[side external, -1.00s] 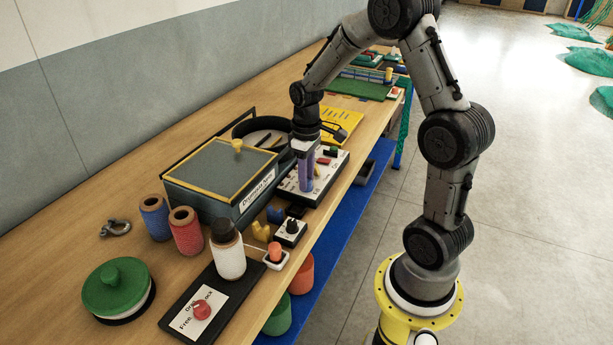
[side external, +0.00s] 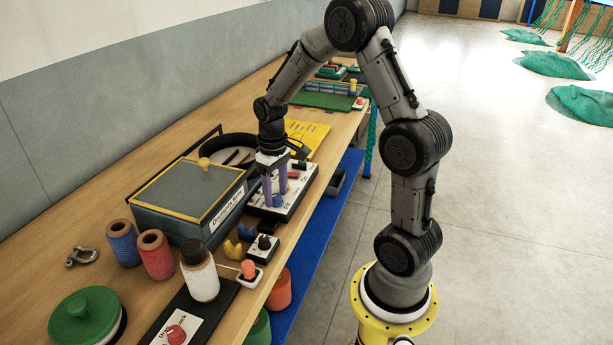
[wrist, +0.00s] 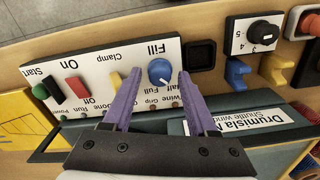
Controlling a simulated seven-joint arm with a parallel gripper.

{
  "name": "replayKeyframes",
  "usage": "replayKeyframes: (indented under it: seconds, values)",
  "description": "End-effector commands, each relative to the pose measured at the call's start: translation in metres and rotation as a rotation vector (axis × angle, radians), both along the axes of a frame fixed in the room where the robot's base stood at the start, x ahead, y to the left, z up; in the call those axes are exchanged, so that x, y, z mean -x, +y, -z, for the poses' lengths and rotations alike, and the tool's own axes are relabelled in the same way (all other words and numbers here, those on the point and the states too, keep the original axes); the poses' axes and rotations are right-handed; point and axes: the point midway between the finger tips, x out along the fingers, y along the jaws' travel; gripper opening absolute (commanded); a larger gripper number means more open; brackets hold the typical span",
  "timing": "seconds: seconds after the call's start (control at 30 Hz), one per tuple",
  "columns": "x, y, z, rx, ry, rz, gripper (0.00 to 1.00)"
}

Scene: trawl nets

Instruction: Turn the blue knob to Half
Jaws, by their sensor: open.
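The blue knob (wrist: 160,72) sits on a white control panel (wrist: 98,69), below the word Fill in the wrist view. The labels Full and Half are printed upside down just below it. A small pale mark shows on the knob's lower side; I cannot tell exactly which label it faces. My gripper (wrist: 160,80) is open, its purple fingers on either side of the knob with visible gaps. In the side external view my gripper (side external: 275,192) points down over the panel (side external: 303,184). The knob is hard to make out there.
A grey-green box (side external: 190,196) with a yellow-edged lid stands beside the panel. The panel also carries a red switch (wrist: 76,87) and a green one (wrist: 40,91). A small black dial box (side external: 263,247), yellow and blue hooks and thread spools stand nearer the camera.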

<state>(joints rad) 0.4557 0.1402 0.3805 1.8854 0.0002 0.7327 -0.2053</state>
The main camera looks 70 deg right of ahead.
Motion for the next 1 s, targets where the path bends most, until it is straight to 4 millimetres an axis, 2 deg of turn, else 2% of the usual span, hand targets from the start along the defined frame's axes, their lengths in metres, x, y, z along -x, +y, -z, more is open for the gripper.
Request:
replayKeyframes:
  seconds: [1.0]
  values:
    - [0.0007, 0.0001, 0.0013, -0.002, 0.003, 1.14, 0.64]
